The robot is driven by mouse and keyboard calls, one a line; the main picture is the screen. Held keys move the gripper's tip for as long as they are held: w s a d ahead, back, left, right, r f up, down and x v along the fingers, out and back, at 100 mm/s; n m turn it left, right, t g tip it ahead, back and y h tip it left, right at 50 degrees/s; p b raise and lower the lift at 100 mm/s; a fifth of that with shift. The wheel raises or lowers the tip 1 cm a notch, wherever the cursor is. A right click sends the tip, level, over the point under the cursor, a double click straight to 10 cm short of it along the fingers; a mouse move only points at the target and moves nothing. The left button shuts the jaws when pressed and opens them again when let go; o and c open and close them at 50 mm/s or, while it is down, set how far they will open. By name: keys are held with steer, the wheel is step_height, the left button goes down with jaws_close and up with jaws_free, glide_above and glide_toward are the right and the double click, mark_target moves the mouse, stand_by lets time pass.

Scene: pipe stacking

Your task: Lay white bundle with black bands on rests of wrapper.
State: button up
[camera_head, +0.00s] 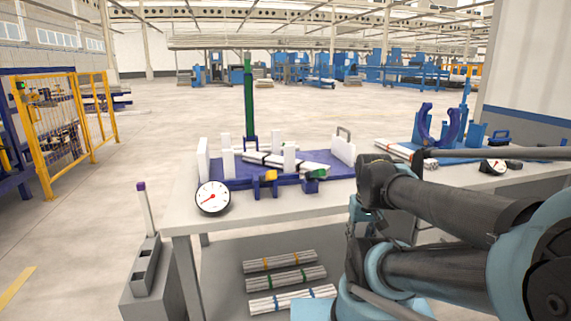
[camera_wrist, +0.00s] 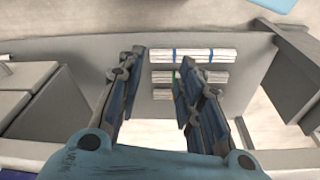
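A white bundle (camera_head: 290,163) with dark marks lies slanted in the blue-based rack between white posts on the table.
A green pole (camera_head: 249,95) rises behind the rack. Another pale bundle (camera_head: 400,151) lies before the blue uprights. A grey stand (camera_head: 150,282) is at the left.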

steer(key=shift+w+a, duration=0.2)
steer(key=shift+w, duration=0.1)
steer(key=shift+o, duration=1.4)
steer(key=o, duration=0.7)
steer(key=shift+w+r+t, duration=0.2)
steer(key=shift+w+r, duration=0.25)
steer(key=shift+r, duration=0.2)
steer(key=shift+w+r+t, duration=0.2)
steer(key=shift+w+r, duration=0.2)
steer(key=shift+r, duration=0.2)
steer(key=w+a+r+n+t+y, duration=0.1)
steer(key=w+a+r+n, duration=0.3)
steer(key=w+r, duration=0.75)
steer(key=w+a+r+n+t+y, duration=0.1)
steer(key=w+a+r+n, duration=0.2)
steer(key=w+a+r, duration=0.8)
steer(key=w+a+r+n+g+y, duration=0.1)
steer(key=w+a+n+g, duration=0.15)
steer(key=w, duration=0.35)
steer(key=w+a+r+n+g+y, duration=0.1)
steer(key=w+a+n, duration=0.15)
steer(key=w, duration=0.45)
glide_above(281, 158)
steer(key=s+d, duration=0.1)
steer(key=shift+t, duration=0.25)
steer(key=f, duration=1.1)
steer(key=shift+d, duration=0.2)
steer(key=shift+x, duration=2.75)
